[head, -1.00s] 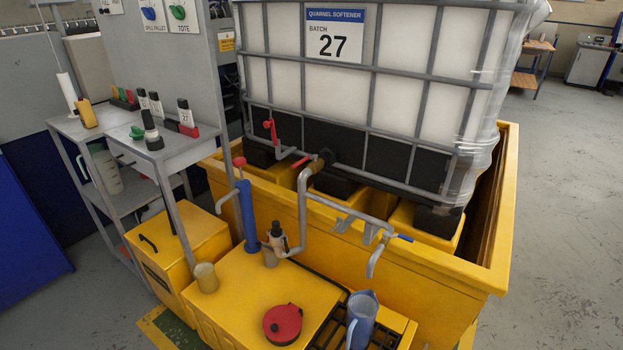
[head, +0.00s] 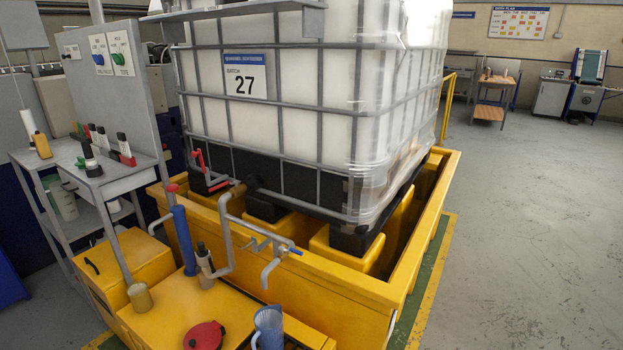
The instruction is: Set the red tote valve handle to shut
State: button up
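The tote (head: 290,120) is a white container in a grey cage, labelled "Quarnel Softener, Batch 27". A red handle (head: 197,158) shows at the lower left of its cage, above the yellow bund. It is small, and I cannot tell its valve position. Grey pipework (head: 226,235) stands in front of the tote, with a small blue lever (head: 294,251) at its right end. My gripper is not in the head view.
The tote sits in a yellow bund (head: 345,283). A blue pump with a red knob (head: 183,240), a blue jug (head: 268,328) and a red round lid (head: 204,336) are in front. A grey bench (head: 105,183) with bottles stands left. Floor (head: 520,230) is clear at right.

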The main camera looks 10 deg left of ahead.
aim_at(212, 189)
jog(key=i+j+z, duration=0.15)
jog(key=j+z, duration=0.15)
jog(key=j, duration=0.5)
jog(key=i+j+z, duration=0.1)
jog(key=j+z, duration=0.25)
jog(key=j, duration=0.5)
jog(key=i+j, duration=0.1)
jog(key=j, duration=2.6)
jog(key=i+j, duration=0.15)
jog(key=j, duration=1.2)
